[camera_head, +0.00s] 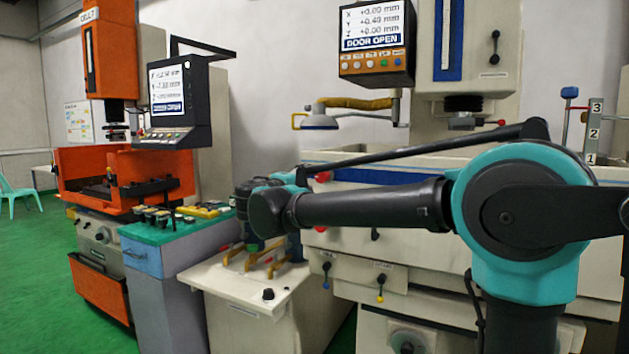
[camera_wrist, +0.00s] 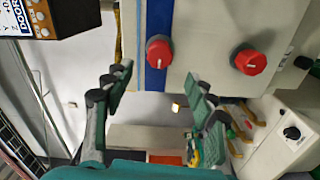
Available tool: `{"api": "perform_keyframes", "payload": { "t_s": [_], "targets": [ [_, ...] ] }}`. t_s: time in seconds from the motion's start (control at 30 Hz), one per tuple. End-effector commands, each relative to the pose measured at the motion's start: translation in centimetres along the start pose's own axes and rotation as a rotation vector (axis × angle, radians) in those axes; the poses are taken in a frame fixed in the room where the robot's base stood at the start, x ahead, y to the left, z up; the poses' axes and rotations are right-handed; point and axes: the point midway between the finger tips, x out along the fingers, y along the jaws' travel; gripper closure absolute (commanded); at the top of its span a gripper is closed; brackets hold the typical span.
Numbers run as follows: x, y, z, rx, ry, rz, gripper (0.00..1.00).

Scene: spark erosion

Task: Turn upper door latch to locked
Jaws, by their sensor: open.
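Two red knobs with pale pointer marks sit on the cream machine front. The upper door latch appears to be the left knob in the wrist view (camera_wrist: 159,52), on the blue stripe; it shows as a red spot (camera_head: 322,177) in the head view. The lower knob (camera_wrist: 250,62) is on plain cream panel. My gripper (camera_wrist: 158,76) is open and empty, its fingers spread short of the upper knob and not touching it. In the head view my wrist hides the fingers. The machine's display (camera_head: 377,30) reads DOOR OPEN.
A cream cabinet (camera_head: 240,302) with a black knob and tan fixtures on top stands below my wrist. A grey bench (camera_head: 165,300) and orange machine (camera_head: 130,175) stand left.

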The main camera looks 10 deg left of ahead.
Motion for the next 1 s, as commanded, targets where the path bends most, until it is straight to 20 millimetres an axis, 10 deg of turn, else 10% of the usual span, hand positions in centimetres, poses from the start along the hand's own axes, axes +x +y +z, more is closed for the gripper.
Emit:
{"api": "perform_keyframes", "payload": {
  "t_s": [0.67,1.0],
  "targets": [
    [-1.7,-0.7,1.1,0.005,-0.018,-0.019,0.44],
    [3.0,-11.1,16.8,0.117,-0.245,-0.304,0.44]
  ]
}}
